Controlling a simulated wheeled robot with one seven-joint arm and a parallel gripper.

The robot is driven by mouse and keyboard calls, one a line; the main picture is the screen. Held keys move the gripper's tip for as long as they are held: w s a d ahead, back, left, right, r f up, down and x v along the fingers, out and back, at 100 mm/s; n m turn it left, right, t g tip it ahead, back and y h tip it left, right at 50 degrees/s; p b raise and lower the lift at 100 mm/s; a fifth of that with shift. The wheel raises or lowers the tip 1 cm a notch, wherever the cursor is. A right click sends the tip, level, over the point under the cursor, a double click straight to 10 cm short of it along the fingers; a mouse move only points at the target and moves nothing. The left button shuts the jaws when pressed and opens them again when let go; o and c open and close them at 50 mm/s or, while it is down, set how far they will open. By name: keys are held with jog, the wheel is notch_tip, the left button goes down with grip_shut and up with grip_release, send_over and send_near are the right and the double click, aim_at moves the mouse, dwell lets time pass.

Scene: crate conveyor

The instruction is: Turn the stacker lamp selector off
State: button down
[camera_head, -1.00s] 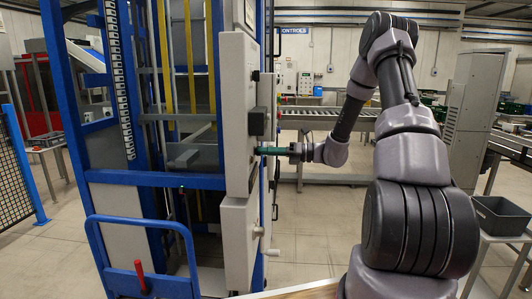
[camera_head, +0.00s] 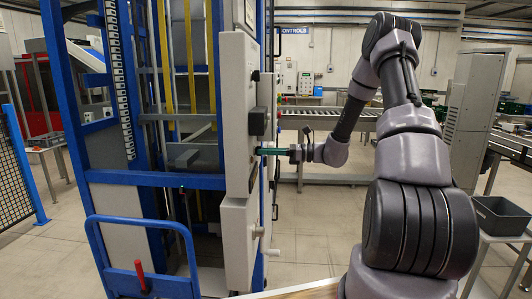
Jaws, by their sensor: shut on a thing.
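The stacker (camera_head: 130,178) is a tall blue frame at the left, with a grey control panel (camera_head: 238,110) on its right side, seen nearly edge-on. My gripper (camera_head: 268,151) reaches in from the right at mid-panel height, with its green fingers level and their tips at the panel face. It is shut on a small part there, which I take to be the lamp selector; the fingers hide it, and its setting cannot be read. A dark box-shaped part (camera_head: 258,121) sticks out of the panel just above my fingers.
A pale knob (camera_head: 258,232) and a crank handle (camera_head: 272,252) stick out lower on the stacker. A red-handled lever (camera_head: 141,276) stands at the front left. A roller conveyor (camera_head: 310,118) runs behind. A grey crate (camera_head: 500,215) sits on a stand at the right. Open floor lies below my arm.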

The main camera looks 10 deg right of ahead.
jog(key=shift+n, duration=4.2)
jog(key=c, duration=0.9)
grip_release()
jog(key=shift+d, duration=0.1)
jog(key=v, duration=1)
jog(key=shift+s+d, duration=0.15)
jog(key=shift+d, duration=0.2)
